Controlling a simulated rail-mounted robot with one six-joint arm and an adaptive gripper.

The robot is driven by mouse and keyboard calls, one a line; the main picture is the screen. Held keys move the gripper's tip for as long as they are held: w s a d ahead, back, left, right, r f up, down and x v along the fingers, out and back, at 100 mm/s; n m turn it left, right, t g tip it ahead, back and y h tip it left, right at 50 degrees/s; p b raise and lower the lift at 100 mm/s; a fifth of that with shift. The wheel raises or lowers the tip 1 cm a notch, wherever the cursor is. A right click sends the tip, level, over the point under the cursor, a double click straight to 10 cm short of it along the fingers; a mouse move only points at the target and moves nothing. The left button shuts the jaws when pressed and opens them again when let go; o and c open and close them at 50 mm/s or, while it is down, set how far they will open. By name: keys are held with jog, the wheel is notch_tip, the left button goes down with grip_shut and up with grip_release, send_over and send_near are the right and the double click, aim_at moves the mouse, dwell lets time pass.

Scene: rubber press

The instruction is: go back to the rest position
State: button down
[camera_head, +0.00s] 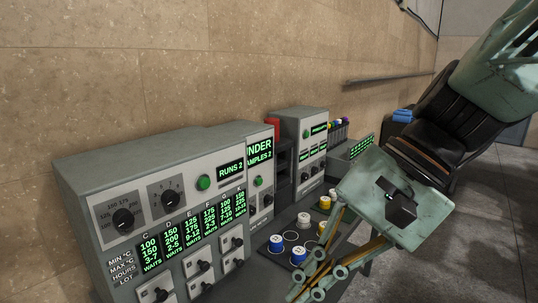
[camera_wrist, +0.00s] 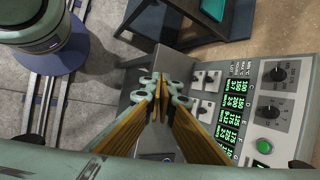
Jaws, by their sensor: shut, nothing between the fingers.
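My gripper (camera_head: 312,288) is at the lower middle of the head view, in front of the press consoles and over the near edge of the bench. In the wrist view my gripper (camera_wrist: 160,90) shows its yellow-sided fingers drawn together. It is shut with nothing held. A grey control console (camera_head: 150,170) with green displays and switches stands at left. Part of that console (camera_wrist: 265,90) shows at the right of the wrist view, apart from the fingers.
Several blue, white and yellow spools (camera_head: 277,244) stand on the dark bench top behind my gripper. A second console (camera_head: 300,150) stands further back. Rails (camera_wrist: 45,100) run along the floor. Open floor (camera_head: 490,235) lies at right.

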jog(key=s+d+r+n+t+h, duration=0.1)
jog(key=s+d+n+t+h, duration=0.1)
jog(key=d, duration=0.6)
jog(key=s+d+r+n+t+h, duration=0.1)
jog(key=s+d+n+t+h, duration=0.1)
jog(key=s+d, duration=0.4)
jog(key=d+n+h, duration=0.1)
jog(key=d+h, duration=0.1)
jog(key=shift+s+r+n+h, duration=0.2)
jog(key=shift+s+n+h, duration=0.1)
jog(key=shift+n, duration=0.1)
jog(key=shift+w, duration=0.1)
